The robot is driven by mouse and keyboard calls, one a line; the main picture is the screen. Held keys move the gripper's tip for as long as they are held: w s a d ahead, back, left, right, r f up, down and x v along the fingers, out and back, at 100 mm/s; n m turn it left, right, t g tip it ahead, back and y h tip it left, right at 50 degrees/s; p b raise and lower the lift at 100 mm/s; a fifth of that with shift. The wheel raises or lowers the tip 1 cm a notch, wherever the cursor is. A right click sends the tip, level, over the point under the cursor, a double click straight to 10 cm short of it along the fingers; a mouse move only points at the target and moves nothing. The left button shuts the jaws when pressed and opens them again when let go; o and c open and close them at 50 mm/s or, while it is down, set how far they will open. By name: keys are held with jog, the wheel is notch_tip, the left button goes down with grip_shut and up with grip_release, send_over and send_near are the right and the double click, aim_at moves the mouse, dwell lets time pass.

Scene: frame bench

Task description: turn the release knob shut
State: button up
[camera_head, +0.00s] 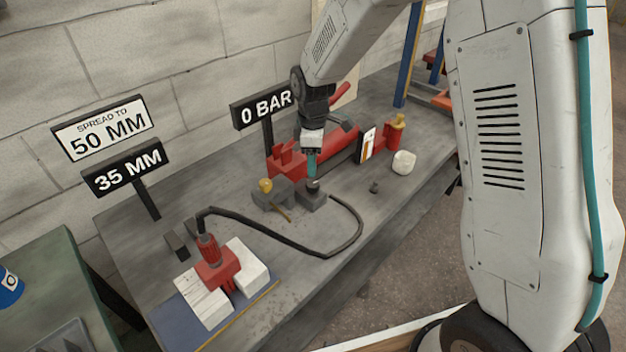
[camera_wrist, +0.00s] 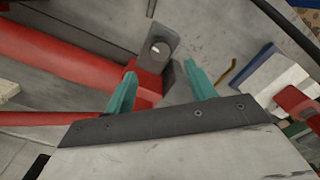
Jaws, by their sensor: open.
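My gripper (camera_head: 312,168) points down at the bench, its teal fingers just above a dark grey block (camera_head: 312,201) with a small dark round knob (camera_head: 313,185) on top. I cannot tell whether the fingers touch this knob. In the wrist view my gripper (camera_wrist: 161,88) has its fingers wide apart, with nothing held between them. Beyond them is a grey part with a pale round spot (camera_wrist: 158,48), beside the red pump body. A yellow knob (camera_head: 265,185) sits on a dark block to the left. Which knob is the release knob is unclear.
The red hand pump (camera_head: 285,160) lies behind my gripper, below a "0 BAR" sign (camera_head: 264,107). A black hose (camera_head: 345,243) loops to a red spreader (camera_head: 217,268) between pale blocks. Signs read "35 MM" (camera_head: 124,171) and "SPREAD TO 50 MM" (camera_head: 103,128).

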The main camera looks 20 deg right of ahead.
aim_at(313, 184)
notch_tip(313, 184, down, 8)
jog(key=shift+r, duration=0.1)
dwell(0.4)
jog(key=c, duration=1)
